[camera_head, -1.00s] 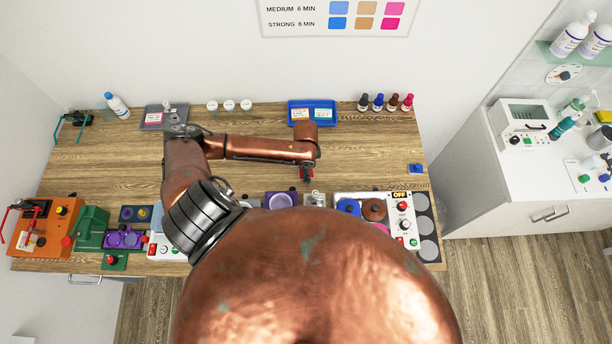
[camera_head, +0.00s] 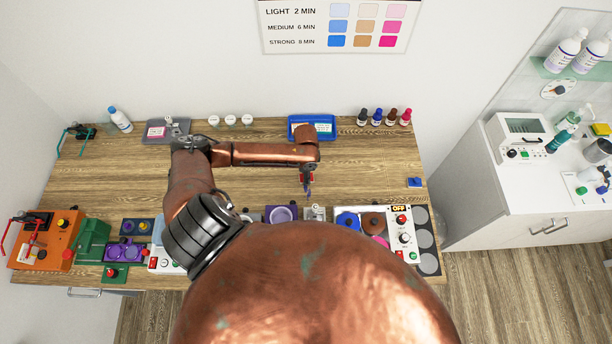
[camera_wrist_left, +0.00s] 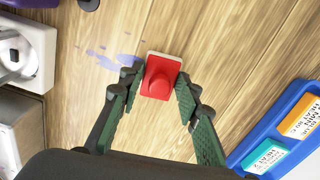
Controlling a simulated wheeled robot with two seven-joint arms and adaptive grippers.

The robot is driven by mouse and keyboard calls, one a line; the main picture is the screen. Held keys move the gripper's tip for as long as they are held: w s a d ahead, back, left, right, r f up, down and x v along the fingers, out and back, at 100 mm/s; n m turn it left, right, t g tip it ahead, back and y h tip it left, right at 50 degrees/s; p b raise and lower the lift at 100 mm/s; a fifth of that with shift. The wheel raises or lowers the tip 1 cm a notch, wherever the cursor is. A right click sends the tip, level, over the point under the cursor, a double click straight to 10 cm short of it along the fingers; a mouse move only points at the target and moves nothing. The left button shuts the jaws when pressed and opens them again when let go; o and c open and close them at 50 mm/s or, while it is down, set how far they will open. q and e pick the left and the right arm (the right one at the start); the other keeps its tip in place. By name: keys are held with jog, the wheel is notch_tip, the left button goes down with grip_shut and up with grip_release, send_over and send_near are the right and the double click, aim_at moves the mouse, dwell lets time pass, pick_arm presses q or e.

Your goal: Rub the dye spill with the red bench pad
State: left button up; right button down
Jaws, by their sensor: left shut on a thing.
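The red bench pad (camera_wrist_left: 158,78) is a small red block with a round knob on top and a pale edge beneath. My left gripper (camera_wrist_left: 158,80) is shut on it, one green-padded finger at each side. I cannot tell whether the pad touches the wood. The dye spill (camera_wrist_left: 125,58) is several blue-violet blotches on the tabletop, just beyond and left of the pad in the left wrist view. In the head view my left gripper (camera_head: 307,183) hangs over the middle of the table, and the spill cannot be made out there. My right gripper is not in view.
A blue tray (camera_head: 291,133) with labelled cards stands behind the gripper. Dark, blue, brown and red bottles (camera_head: 377,118) stand to its right. A purple dish (camera_head: 281,214) and a control panel (camera_head: 402,237) line the front. Bare wood (camera_head: 110,180) lies to the left.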

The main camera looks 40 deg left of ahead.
aim_at(307, 197)
pick_arm(q)
jog(key=shift+d, duration=0.1)
jog(key=shift+s+d+p, duration=0.15)
jog(key=shift+s+p, duration=0.1)
jog(key=shift+p, duration=0.25)
jog(key=shift+s+d+r+p, duration=0.2)
jog(key=shift+s+d+p, duration=0.7)
jog(key=shift+s+p, duration=0.25)
jog(key=shift+s+d+f+p, duration=0.1)
jog(key=shift+s+d+p, duration=1.1)
jog(key=shift+p, duration=0.1)
jog(key=shift+s+d+f, duration=0.15)
jog(key=shift+s+d, duration=0.05)
jog(key=shift+s, duration=0.15)
